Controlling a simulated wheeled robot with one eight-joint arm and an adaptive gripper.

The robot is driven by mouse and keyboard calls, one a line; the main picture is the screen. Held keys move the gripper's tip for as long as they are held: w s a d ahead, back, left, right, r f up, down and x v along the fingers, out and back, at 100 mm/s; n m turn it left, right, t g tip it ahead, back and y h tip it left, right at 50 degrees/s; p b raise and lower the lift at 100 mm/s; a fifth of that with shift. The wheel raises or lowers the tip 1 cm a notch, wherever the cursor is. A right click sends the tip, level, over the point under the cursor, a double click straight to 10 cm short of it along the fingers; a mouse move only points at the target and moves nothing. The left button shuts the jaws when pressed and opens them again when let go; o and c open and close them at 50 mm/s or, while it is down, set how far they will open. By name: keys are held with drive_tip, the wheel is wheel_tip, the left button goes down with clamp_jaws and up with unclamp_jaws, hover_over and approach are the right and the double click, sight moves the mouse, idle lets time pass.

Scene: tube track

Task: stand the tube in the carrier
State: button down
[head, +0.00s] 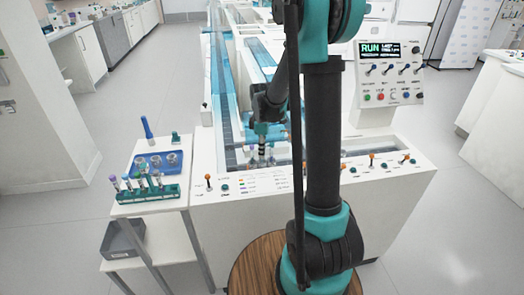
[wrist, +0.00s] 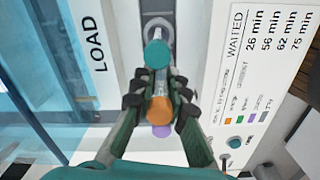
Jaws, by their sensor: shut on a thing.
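In the head view my gripper (head: 262,130) is over the narrow lane at the near end of the track. A purple cap (wrist: 161,131) shows partly behind the orange cap. The lower end of the held tube is hidden, so I cannot tell whether it touches a carrier.
The LOAD label (wrist: 92,43) is left of the lane and a WAITED panel (wrist: 262,60) is right. A side table holds a green rack (head: 150,194) with several tubes and a blue holder (head: 160,162). A control box (head: 389,72) reads RUN. Floor at left is clear.

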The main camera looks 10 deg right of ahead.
drive_tip(key=shift+f, duration=0.35)
drive_tip(key=c, duration=1.4)
unclamp_jaws()
drive_tip(key=shift+c, duration=0.2)
drive_tip(key=shift+r, duration=0.1)
wheel_tip(320, 180, up, 12)
drive_tip(key=shift+f, duration=0.1)
